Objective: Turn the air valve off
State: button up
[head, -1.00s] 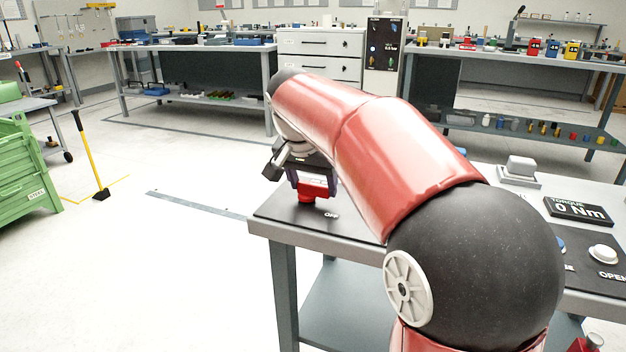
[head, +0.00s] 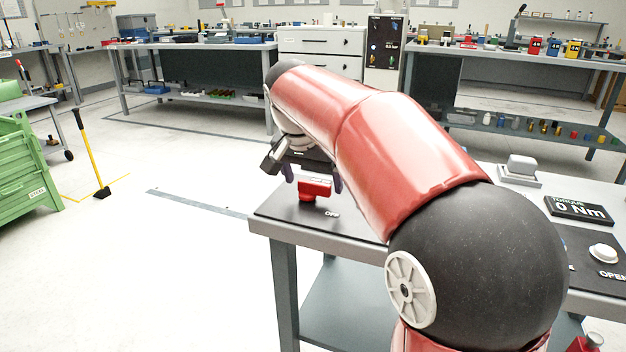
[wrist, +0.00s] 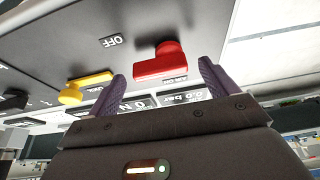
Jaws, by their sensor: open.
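The red air valve handle (head: 315,187) stands on the dark panel at the near table's left end. It also shows in the wrist view (wrist: 160,67), with its bar lying across the picture. A white "OFF" label (wrist: 110,41) lies on the panel near it, also visible in the head view (head: 332,214). My gripper (head: 312,177) is open just above and behind the handle. In the wrist view its two purple fingers (wrist: 162,72) are spread to either side of the handle, apart from it. My arm hides much of the panel in the head view.
A yellow handle (wrist: 85,88) stands beside the red one in the wrist view. A "TORQUE 0 Nm" display (head: 578,210) and a white knob (head: 603,254) are farther right on the table. Open floor lies left of the table.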

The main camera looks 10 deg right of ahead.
jog(key=v, duration=0.6)
jog(key=shift+r+p, duration=0.25)
jog(key=shift+p, duration=0.1)
jog(key=shift+s+a, duration=0.1)
jog(key=shift+a, duration=0.05)
jog(key=s+d+f+n+t+y, duration=0.1)
jog(key=s+f+n, duration=0.2)
jog(key=s+f, duration=0.5)
jog(key=s+f+n+t+y, duration=0.1)
jog(key=s+f+n, duration=0.3)
jog(key=s+f, duration=0.5)
jog(key=s, duration=0.7)
jog(key=shift+d+y, duration=0.3)
jog(key=shift+d, duration=0.05)
jog(key=shift+f, duration=0.1)
jog(key=shift+c, duration=0.4)
